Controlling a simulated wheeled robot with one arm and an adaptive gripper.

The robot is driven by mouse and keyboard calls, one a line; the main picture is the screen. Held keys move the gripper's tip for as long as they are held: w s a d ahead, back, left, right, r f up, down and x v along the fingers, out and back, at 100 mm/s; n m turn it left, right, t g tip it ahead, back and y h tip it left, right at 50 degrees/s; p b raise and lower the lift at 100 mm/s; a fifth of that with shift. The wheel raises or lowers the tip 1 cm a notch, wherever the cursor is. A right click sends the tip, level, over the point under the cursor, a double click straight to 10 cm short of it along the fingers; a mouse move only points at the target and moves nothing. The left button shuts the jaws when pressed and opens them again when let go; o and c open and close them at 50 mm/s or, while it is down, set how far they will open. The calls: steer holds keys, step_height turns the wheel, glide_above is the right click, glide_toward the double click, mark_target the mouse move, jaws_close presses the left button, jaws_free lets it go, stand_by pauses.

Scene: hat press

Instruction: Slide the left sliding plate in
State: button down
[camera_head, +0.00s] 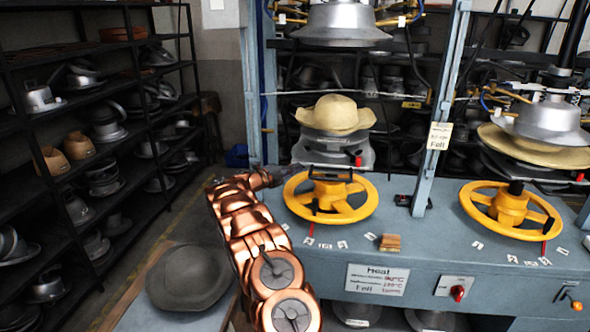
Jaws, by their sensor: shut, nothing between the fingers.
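The left sliding plate (318,156) is the grey metal base in the left bay of the press. A tan felt hat (333,114) sits on it. A silver upper mould (340,22) hangs above, clear of the hat. A small red knob (358,161) shows at the plate's front right. My copper arm reaches in from the bottom, and my gripper (294,172) is at the plate's left front, just behind the left yellow handwheel (308,212). The gripper looks shut and empty. It is small and dark here, so I cannot tell whether it touches the plate.
A right yellow handwheel (508,210) stands before the right bay, where a wide tan hat (535,150) lies under another mould (548,122). A grey post (441,110) separates the bays. A dark grey hat (188,277) lies at lower left. Loaded shelves (95,150) line the left wall.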

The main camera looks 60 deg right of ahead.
steer(key=shift+r, duration=0.2)
steer(key=s+a+b+v, duration=0.1)
steer(key=b+v, duration=0.3)
steer(key=v, duration=0.8)
steer(key=shift+s+a+f, duration=0.25)
steer(key=shift+s+a, duration=0.15)
steer(key=shift+s, duration=0.35)
